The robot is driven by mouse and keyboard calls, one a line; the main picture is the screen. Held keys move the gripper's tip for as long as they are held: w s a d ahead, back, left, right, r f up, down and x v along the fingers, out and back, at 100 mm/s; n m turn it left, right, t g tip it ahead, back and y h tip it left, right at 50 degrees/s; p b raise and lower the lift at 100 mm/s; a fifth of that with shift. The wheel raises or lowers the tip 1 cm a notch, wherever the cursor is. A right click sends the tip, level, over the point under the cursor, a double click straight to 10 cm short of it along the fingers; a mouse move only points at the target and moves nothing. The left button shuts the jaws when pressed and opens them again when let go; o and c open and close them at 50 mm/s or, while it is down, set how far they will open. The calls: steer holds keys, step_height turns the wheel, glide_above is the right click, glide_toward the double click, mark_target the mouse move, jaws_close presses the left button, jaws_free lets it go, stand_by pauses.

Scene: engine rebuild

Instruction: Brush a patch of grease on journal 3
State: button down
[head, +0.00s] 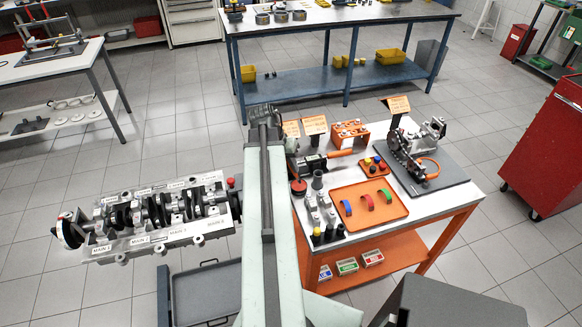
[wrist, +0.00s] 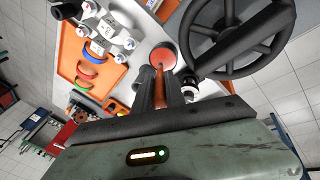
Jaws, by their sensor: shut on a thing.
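My gripper (wrist: 162,92) is shut on the orange-brown brush handle (wrist: 158,84) in the wrist view. The handle reaches toward a round red-topped pot (wrist: 165,52). The brush's bristles do not show, and I cannot tell whether its end is inside the pot. The red-topped pot also shows in the head view (head: 298,187), at the work table's left edge just right of my arm. The crankshaft (head: 165,210) lies in the engine block (head: 160,238) at left in the head view. Its labels are too small to pick out journal 3 surely. My gripper is mostly hidden in the head view.
The orange tray (head: 345,212) holds coloured bearing shells on the work table (head: 435,205). Metal caps (head: 318,210) stand left of it. A dark spoked wheel (wrist: 235,35) is close beside the gripper in the wrist view. A grey tray (head: 205,295) lies below the engine.

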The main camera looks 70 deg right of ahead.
steer(key=shift+f+b, duration=0.6)
stand_by(1.3)
step_height(320, 180, up, 7)
steer(key=p, duration=0.7)
steer(key=shift+r, duration=0.1)
